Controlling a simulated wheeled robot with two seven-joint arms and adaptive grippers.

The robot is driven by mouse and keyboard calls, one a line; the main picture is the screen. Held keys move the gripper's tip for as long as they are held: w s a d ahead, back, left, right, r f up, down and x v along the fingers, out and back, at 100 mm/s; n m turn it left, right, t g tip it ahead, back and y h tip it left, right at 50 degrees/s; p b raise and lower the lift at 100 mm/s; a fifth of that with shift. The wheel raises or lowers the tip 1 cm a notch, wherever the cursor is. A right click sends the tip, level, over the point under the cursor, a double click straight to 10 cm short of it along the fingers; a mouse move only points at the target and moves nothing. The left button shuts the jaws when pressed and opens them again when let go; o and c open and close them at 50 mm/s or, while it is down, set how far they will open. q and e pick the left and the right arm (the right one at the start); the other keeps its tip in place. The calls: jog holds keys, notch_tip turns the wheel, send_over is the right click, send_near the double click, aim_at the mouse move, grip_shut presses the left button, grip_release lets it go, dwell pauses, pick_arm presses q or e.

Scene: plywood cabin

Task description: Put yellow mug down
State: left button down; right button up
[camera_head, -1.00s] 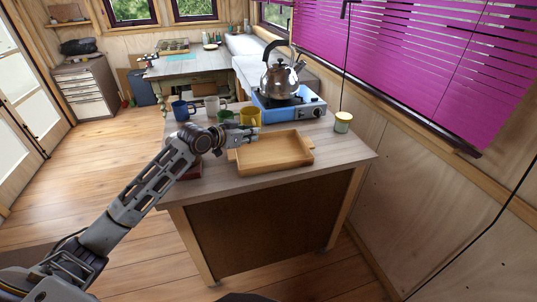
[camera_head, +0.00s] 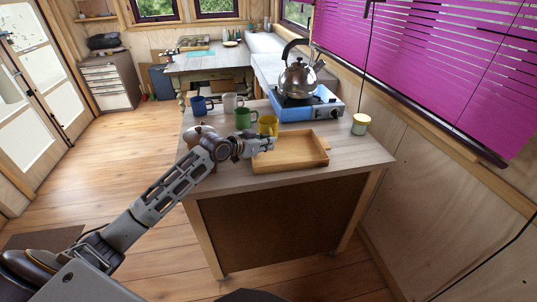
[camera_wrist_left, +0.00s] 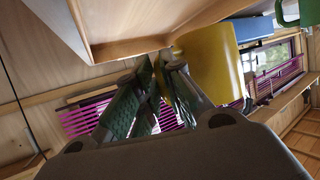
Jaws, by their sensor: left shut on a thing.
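The yellow mug (camera_head: 268,125) is upright at the back left edge of the wooden tray (camera_head: 322,157) in the head view. My left gripper (camera_head: 264,143) is shut on the mug from the near side, low over the tray's left part. In the left wrist view, the yellow mug (camera_wrist_left: 212,58) fills the space right of my fingers (camera_wrist_left: 160,68), which are close together at its side. The handle is hidden, and I cannot tell whether the mug's base touches anything. My right gripper is out of view.
Blue (camera_head: 199,106), white (camera_head: 231,103) and green (camera_head: 243,118) mugs stand behind and left of the yellow one. A kettle (camera_head: 298,79) sits on a blue stove (camera_head: 325,104). A small jar (camera_head: 360,124) stands at the right. The table front (camera_head: 350,155) right of the tray is clear.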

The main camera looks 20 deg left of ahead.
pick_arm(q)
jog(key=shift+f, duration=0.2)
jog(key=shift+f, duration=2.45)
jog(key=shift+f, duration=0.15)
jog(key=c, duration=1.5)
grip_release()
jog(key=shift+v, duration=6)
